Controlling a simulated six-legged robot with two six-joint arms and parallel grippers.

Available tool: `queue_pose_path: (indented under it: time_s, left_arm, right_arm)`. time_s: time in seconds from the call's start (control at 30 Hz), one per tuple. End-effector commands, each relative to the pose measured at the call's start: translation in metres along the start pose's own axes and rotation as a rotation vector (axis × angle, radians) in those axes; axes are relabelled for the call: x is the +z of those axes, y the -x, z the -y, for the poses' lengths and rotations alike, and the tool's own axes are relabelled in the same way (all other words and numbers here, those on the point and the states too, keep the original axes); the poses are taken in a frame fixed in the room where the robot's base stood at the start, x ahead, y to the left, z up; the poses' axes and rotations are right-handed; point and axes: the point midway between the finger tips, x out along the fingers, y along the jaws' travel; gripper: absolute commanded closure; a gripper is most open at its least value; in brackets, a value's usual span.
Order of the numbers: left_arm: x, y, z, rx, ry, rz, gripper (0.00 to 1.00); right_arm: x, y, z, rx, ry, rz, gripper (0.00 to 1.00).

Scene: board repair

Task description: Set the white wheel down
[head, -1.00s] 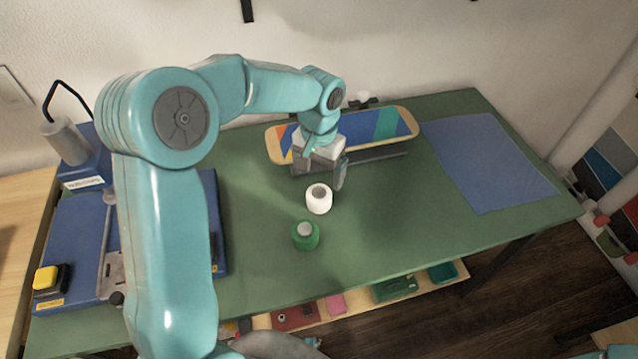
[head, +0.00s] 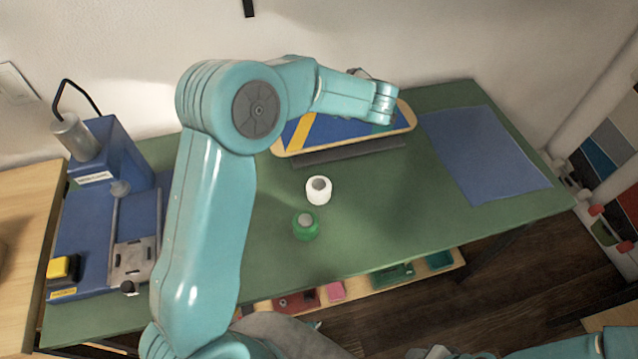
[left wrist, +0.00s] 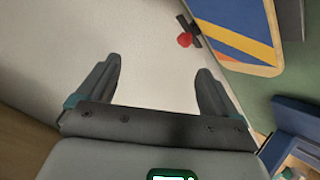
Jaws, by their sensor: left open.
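The white wheel (head: 319,191) stands on the green bench top, apart from any gripper. A green wheel (head: 306,227) sits just in front of it. My left arm passes above the bench and ends over the right part of the skateboard deck (head: 345,134). My left gripper is hidden behind the arm's end in the head view. In the left wrist view my left gripper (left wrist: 158,80) is open with nothing between its fingers, facing the pale wall. The deck (left wrist: 235,35) also shows at the upper right there. My right gripper is out of view.
A blue mat (head: 485,160) lies on the bench's right side. A blue press-like machine (head: 110,225) with a yellow button (head: 62,268) stands at the left. A dark bar (head: 350,152) lies before the deck. The bench right of the wheels is clear.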

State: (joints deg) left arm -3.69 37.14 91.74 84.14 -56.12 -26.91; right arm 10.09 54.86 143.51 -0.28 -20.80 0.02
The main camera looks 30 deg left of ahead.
Motion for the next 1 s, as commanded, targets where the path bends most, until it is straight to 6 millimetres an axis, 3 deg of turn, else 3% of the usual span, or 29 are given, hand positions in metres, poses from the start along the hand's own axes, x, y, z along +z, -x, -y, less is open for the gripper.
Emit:
queue_pose_path:
  time_s: [0.1,0.2,0.3,0.4,0.53,0.8,1.0]
  left_arm:
    - [0.025,0.039,0.06,-0.36,-0.012,-0.056,0.07]
    - [0.053,0.084,0.099,-0.598,-0.061,-0.065,0.07]
    - [0.092,0.127,0.112,-0.683,-0.133,-0.023,0.07]
    - [0.11,0.141,0.11,-0.647,-0.192,-0.018,0.07]
    - [0.112,0.132,0.118,-0.639,-0.197,-0.017,0.07]
    - [0.108,0.08,0.155,-0.639,-0.194,-0.016,0.07]
    - [0.106,0.057,0.171,-0.636,-0.192,-0.015,0.07]
  right_arm:
    - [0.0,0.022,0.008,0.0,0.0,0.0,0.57]
    - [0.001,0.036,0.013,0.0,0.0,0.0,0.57]
    - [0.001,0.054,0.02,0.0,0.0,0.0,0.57]
    - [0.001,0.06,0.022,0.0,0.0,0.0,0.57]
    - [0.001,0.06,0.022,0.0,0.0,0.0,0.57]
    - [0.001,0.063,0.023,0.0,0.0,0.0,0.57]
    - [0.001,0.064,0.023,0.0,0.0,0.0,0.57]
